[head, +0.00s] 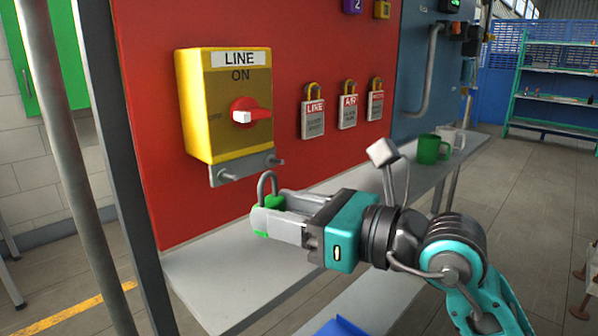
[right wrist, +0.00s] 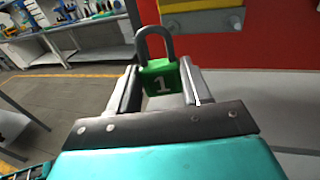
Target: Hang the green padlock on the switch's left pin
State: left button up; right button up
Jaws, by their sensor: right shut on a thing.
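The green padlock (head: 272,202) is held in my right gripper (head: 280,222), with its grey shackle pointing up. In the right wrist view the padlock (right wrist: 160,77) shows a "1" and sits between the two fingers of the gripper (right wrist: 160,85). The yellow switch (head: 228,105) is on the red panel, marked LINE ON, with a red and white handle. Below it a grey plate carries a left pin (head: 228,177) and a right pin (head: 275,161). The padlock is below and in front of the pins, apart from them. My left gripper is not in view.
Several tagged padlocks (head: 313,118) hang on the red panel (head: 300,50) to the right. A grey shelf (head: 215,285) runs below the panel. A green mug (head: 428,149) and a white mug (head: 452,138) stand farther along it.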

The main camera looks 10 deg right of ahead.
jog(key=shift+w+d+x, duration=0.1)
jog(key=shift+w+x, duration=0.05)
jog(key=shift+x, duration=0.75)
jog(key=shift+w+d+x, duration=0.15)
jog(key=shift+x, duration=0.75)
pick_arm(q)
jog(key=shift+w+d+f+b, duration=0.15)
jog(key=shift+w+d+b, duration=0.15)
jog(key=shift+b, duration=0.3)
pick_arm(e)
jog(key=shift+w+a+f, duration=0.25)
jog(key=shift+w+a, duration=0.3)
jog(key=shift+w, duration=0.2)
jog(key=shift+w+a+f, duration=0.3)
jog(key=shift+w+a, duration=0.2)
jog(key=shift+w, duration=0.25)
jog(key=shift+w+a+f, duration=0.25)
jog(key=shift+w+a, duration=0.3)
jog(key=shift+w, duration=0.15)
jog(key=o, duration=1.2)
